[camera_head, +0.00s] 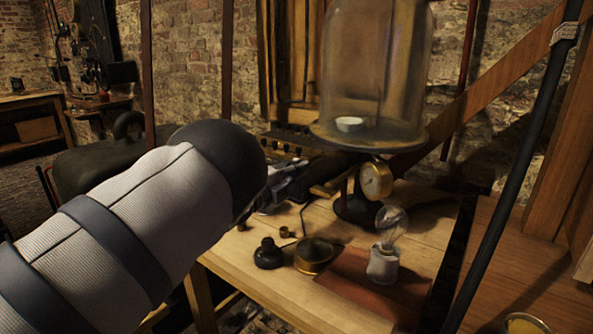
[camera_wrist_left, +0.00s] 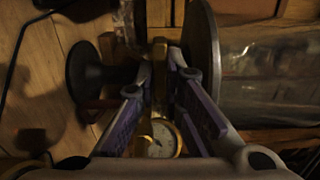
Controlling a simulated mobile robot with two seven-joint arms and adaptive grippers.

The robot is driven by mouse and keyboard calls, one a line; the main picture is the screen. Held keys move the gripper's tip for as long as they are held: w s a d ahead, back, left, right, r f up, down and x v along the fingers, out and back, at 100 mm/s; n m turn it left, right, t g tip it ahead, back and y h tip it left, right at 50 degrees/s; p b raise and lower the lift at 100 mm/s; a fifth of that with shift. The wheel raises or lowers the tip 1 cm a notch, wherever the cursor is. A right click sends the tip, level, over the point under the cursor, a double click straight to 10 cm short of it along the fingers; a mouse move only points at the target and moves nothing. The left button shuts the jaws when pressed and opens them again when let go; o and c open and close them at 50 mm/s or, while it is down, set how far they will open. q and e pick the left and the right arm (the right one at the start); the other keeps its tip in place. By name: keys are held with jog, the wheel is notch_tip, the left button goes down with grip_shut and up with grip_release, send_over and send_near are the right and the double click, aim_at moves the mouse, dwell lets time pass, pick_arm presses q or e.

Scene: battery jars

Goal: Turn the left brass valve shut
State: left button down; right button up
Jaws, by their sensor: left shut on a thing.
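My left gripper (camera_head: 292,186) reaches in under the bell jar's plate from the left. In the left wrist view its two purple-padded fingers (camera_wrist_left: 158,100) stand on either side of a brass valve (camera_wrist_left: 160,72), and it is shut on it. In the head view a brass part of the valve (camera_head: 328,188) shows just right of the gripper, beside the round brass gauge (camera_head: 376,180). The gauge dial also shows between the fingers in the left wrist view (camera_wrist_left: 158,140). The fingers' contact and the valve's exact angle are partly hidden. My right gripper is not in view.
The glass bell jar (camera_head: 375,70) stands on a round plate (camera_head: 330,137) just above the gripper. A light bulb (camera_head: 391,224), a brass dish (camera_head: 313,257) and a black inkwell-like pot (camera_head: 268,254) stand on the wooden table (camera_head: 270,290) in front. A dark pole crosses at right.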

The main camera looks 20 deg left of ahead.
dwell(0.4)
pick_arm(q)
jog(key=c, duration=1.7)
grip_release()
jog(key=shift+a, duration=0.1)
jog(key=v, duration=1.2)
